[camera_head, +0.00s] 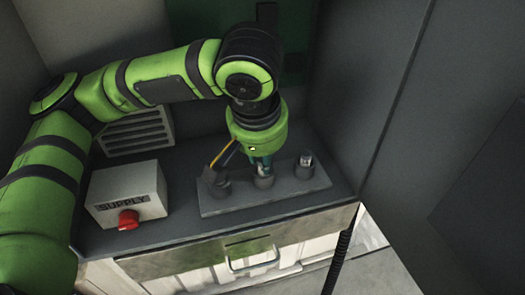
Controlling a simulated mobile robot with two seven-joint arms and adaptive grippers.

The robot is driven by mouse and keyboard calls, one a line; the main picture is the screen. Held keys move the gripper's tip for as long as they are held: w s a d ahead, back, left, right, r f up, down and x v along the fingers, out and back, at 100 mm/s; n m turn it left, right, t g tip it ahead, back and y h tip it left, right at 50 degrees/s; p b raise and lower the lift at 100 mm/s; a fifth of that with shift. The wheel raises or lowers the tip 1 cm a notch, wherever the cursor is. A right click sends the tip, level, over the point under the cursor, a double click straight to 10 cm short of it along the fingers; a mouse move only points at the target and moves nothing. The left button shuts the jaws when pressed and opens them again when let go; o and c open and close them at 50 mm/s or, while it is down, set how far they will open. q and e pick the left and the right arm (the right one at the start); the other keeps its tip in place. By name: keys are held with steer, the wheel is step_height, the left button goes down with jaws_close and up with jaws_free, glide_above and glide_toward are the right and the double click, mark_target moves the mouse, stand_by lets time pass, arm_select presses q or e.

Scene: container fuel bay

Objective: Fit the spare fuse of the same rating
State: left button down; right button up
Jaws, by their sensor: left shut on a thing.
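A grey fuse block (290,200) with three round holders lies on the bench top. The right holder (306,171) has a small light-topped piece standing in it. The left holder (220,188) has a dark tilted piece beside it. My left gripper (261,161) points down over the middle holder (263,181). It is shut on a small fuse-like piece (262,170), with a pale part showing at the holder's mouth. The gripper hides much of the piece, so I cannot tell how deep it sits. No rating is readable. My right gripper is out of view.
A grey box marked SUPPLY (125,187) with a red knob (128,219) stands left of the block. A vented box (137,132) is behind it. A drawer with a handle (253,263) is below the bench edge. A grey wall (385,90) bounds the right.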

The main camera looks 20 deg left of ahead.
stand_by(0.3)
arm_select(q)
steer(key=shift+f, duration=0.4)
steer(key=c, duration=1)
jaws_free()
steer(key=v, duration=1.2)
